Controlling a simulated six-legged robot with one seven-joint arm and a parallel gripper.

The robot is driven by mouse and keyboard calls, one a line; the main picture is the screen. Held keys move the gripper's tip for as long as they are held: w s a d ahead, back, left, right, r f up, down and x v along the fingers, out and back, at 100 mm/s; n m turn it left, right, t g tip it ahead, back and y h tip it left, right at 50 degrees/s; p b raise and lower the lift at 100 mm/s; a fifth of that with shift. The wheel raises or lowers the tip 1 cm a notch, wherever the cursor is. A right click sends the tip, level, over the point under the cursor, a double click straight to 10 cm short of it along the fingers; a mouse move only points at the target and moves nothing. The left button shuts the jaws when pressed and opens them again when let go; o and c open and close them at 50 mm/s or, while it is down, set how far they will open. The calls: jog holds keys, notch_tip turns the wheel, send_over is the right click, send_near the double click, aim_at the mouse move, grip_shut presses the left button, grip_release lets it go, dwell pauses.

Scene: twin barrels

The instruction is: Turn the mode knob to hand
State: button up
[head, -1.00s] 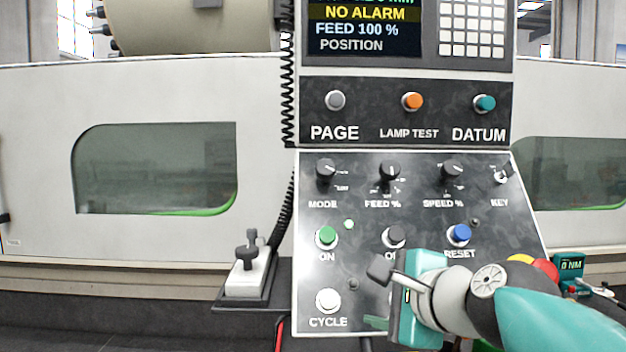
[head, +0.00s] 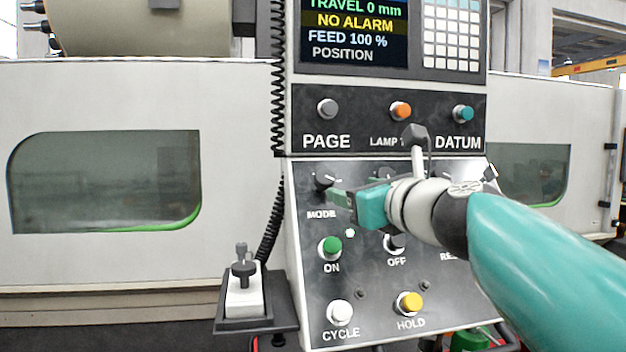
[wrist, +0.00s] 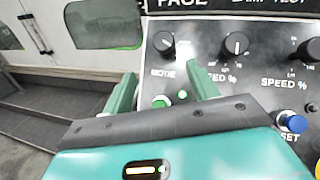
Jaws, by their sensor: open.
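The mode knob (head: 324,179) is a black round knob above the word MODE, at the upper left of the sloped lower panel (head: 375,280). It also shows in the wrist view (wrist: 164,43), beyond my fingertips and between their lines. My gripper (head: 340,196) is in front of the panel, just right of and below the mode knob in the head view. In the wrist view its two green fingers (wrist: 160,82) stand apart with nothing between them. My gripper looks clear of the knob. The marks beside the knob are too small to read, so its setting cannot be told.
The feed knob (wrist: 236,44) and speed knob (wrist: 312,49) are to the right in the same row. The green ON button (head: 330,247) is below the mode knob. A lever box (head: 243,290) and coiled cable (head: 269,230) stand left of the panel.

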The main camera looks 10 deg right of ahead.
aim_at(331, 177)
jog(key=x, duration=1.3)
jog(key=shift+w+d, duration=0.3)
jog(key=shift+w, duration=0.15)
jog(key=c, duration=1)
jog(key=shift+n+y, duration=0.3)
jog(key=n+g+y, duration=0.1)
jog(key=n, duration=0.2)
jog(key=n+g+y, duration=0.2)
jog(key=n, duration=0.1)
jog(key=shift+n+g, duration=0.3)
jog(key=shift+n, duration=0.1)
jog(key=n+g, duration=0.2)
jog(key=n, duration=0.1)
jog(key=n+g+y, duration=0.1)
jog(key=n+g, duration=0.1)
jog(key=n, duration=0.1)
jog(key=shift+y, duration=0.3)
jog(key=shift+n, duration=0.4)
